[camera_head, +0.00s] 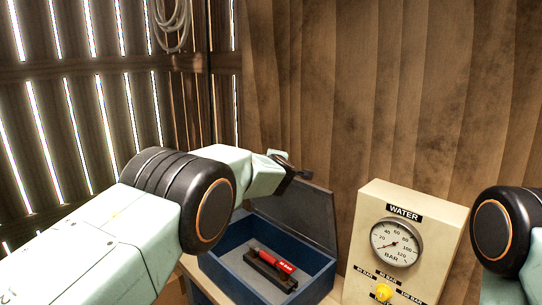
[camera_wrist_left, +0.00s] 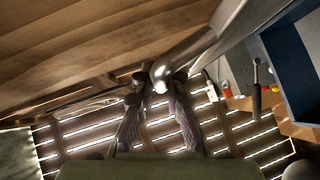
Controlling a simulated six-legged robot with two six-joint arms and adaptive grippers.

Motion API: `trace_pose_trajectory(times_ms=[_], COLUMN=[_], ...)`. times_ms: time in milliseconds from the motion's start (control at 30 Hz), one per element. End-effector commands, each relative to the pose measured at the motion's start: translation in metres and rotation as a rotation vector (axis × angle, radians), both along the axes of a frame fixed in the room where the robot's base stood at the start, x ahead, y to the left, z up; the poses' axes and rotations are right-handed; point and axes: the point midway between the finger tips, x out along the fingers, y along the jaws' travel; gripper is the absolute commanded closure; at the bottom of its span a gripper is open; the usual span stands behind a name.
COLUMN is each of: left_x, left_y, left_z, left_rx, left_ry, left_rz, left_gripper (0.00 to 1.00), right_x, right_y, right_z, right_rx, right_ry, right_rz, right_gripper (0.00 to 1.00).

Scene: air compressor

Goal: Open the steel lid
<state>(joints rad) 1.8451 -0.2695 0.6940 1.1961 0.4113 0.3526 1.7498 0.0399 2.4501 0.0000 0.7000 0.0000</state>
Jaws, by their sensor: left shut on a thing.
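The steel lid (camera_head: 312,213) is a dark grey panel standing raised, roughly upright, along the back of a blue box (camera_head: 221,278). My left gripper (camera_head: 290,167) is at the lid's upper left corner in the head view. In the left wrist view, my left gripper (camera_wrist_left: 162,78) is shut on the shiny edge of the lid (camera_wrist_left: 228,22), its fingertips meeting at the metal. The box's blue wall (camera_wrist_left: 288,62) shows at the right there. My right arm shows only at the right edge of the head view, and its gripper is out of view.
A red cylindrical tool (camera_head: 276,261) lies in a black holder inside the open box. To the right stands a cream WATER panel (camera_head: 434,225) with a pressure gauge (camera_head: 396,243) and a yellow knob (camera_head: 383,292). A wooden wall stands close behind.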

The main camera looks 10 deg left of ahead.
Motion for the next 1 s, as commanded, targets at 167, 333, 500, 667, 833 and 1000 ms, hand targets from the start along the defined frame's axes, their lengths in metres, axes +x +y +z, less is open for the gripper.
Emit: trace_pose_trajectory(times_ms=[167,333,500,667,833,1000], left_x=[0.0002,0.0,0.0001,0.0004,0.0009,0.0015], left_y=[-0.0037,-0.0039,-0.0039,-0.0038,-0.0041,-0.0041], left_z=[0.0064,0.0066,0.0065,0.0062,0.0049,0.0039], left_rx=[0.007,0.009,0.01,0.01,0.008,0.007], left_ry=[0.0,0.0,0.0,0.0,0.002,0.004], left_rz=[-0.001,0.0,0.001,0.001,-0.001,-0.001], left_gripper=[1.0,1.0,1.0,0.82,0.67,0.64], right_x=[0.0002,0.0002,0.0002,0.0002,0.0001,0.0001], right_y=[0.0,0.0,0.0,0.0,0.0,0.0], right_z=[0.0036,0.0036,0.0033,0.0033,0.0032,0.0032], right_rx=[0.0,0.0,0.0,0.0,0.0,0.0], right_ry=[0.0,0.0,0.0,0.0,0.0,0.0], right_rz=[0.0,0.0,0.0,0.0,0.0,0.0], right_gripper=[0.6,0.6,0.6,0.6,0.6,0.6])
